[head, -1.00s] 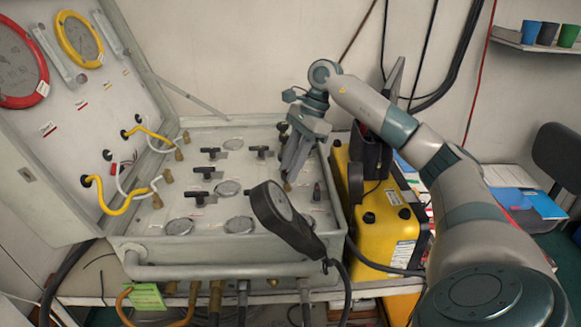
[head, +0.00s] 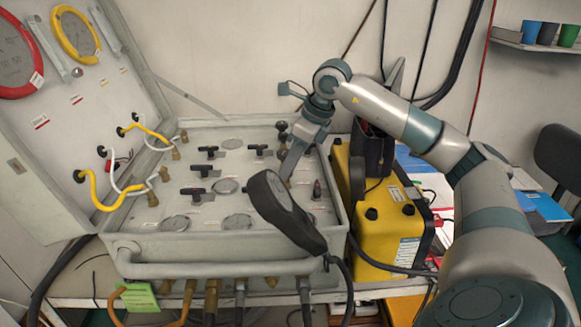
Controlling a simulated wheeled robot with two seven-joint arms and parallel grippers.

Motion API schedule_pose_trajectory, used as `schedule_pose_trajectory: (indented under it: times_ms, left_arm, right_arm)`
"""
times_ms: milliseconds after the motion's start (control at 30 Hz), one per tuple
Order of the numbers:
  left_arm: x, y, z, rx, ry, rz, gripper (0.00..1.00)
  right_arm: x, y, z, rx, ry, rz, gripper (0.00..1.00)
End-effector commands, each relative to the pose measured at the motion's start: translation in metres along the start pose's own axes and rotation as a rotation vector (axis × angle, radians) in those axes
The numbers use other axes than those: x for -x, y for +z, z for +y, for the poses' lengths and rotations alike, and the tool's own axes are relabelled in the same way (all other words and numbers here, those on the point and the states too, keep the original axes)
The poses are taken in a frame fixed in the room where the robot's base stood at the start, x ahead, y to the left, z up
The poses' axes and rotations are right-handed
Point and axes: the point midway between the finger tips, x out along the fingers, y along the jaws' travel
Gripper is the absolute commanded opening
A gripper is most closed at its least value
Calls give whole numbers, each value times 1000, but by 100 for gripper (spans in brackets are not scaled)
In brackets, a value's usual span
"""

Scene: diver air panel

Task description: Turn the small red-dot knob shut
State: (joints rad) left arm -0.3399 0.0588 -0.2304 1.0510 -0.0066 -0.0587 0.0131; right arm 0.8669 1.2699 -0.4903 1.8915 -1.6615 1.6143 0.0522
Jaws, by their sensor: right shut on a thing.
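My right gripper (head: 289,170) points down at the right part of the grey control panel (head: 258,195), its fingers seen nearly edge-on. It is shut on a small knob that its fingers and the black round-headed device in front hide. I cannot make out a red dot there. A small dark upright knob (head: 317,190) stands free to the right of the fingertips. Black T-handle valves (head: 194,191) sit further left on the panel. My left gripper is not in view.
The black round-headed device (head: 285,210) rises in front of the gripper. A yellow case (head: 388,230) stands close to the panel's right side. The open lid (head: 60,165) with coloured hoses is at the left. A dark knob (head: 282,130) stands behind the gripper.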

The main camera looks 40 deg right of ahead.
Motion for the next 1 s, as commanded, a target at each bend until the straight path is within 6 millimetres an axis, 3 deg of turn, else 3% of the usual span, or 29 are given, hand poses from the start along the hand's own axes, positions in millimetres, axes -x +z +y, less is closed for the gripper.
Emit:
schedule_pose_trajectory:
  times_ms: [500,1000]
  left_arm:
    - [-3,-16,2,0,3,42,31]
    - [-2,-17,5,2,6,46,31]
  right_arm:
    - [1,1,3,-310,-130,-2,4]
    - [1,1,3,-344,-143,-2,4]
